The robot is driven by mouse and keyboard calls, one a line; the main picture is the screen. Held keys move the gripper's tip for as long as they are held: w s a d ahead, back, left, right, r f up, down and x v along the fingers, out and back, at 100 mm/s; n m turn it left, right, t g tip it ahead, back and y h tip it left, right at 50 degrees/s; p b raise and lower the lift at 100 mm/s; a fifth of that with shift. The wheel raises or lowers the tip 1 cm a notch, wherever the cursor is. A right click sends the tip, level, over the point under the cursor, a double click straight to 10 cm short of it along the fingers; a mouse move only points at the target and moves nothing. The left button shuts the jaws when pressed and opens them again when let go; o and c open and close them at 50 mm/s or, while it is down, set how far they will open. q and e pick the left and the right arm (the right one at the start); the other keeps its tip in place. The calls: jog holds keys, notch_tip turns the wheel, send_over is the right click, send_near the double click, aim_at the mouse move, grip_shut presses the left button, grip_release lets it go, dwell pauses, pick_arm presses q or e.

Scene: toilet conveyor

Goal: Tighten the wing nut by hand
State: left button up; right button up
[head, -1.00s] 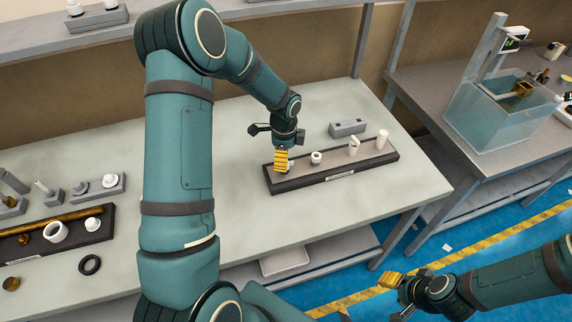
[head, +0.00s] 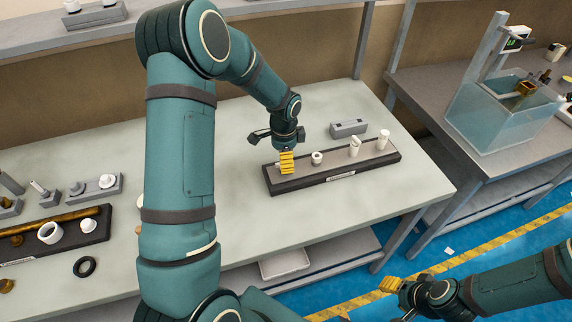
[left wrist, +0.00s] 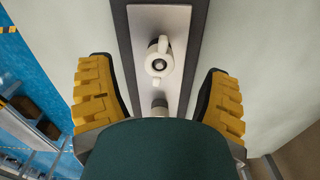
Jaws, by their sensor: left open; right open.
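A white wing nut (left wrist: 159,60) with two wings sits on a stud on a grey plate in the left wrist view. My left gripper (left wrist: 161,88) is open, its yellow ribbed fingers on either side of the nut and apart from it. In the head view my left gripper (head: 287,162) is over the left end of a dark long tray (head: 335,179), and its fingers largely hide what lies there. My right gripper (head: 397,286) is open and empty, in front of the bench above the blue floor.
A small white ring-like part (head: 317,158) and two upright white parts (head: 355,147) (head: 383,139) stand along the tray. A grey block (head: 348,127) lies behind it. Another dark tray (head: 75,237) with parts and a black ring (head: 85,266) is at left.

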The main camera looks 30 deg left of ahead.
pick_arm(q)
jog(key=shift+f+b, duration=0.9)
jog(key=shift+f, duration=0.5)
grip_shut()
jog(key=shift+r, duration=0.1)
jog(key=m+p, duration=0.1)
jog(key=m, duration=0.1)
jog(key=shift+m, duration=1.3)
jog(key=shift+p, duration=0.3)
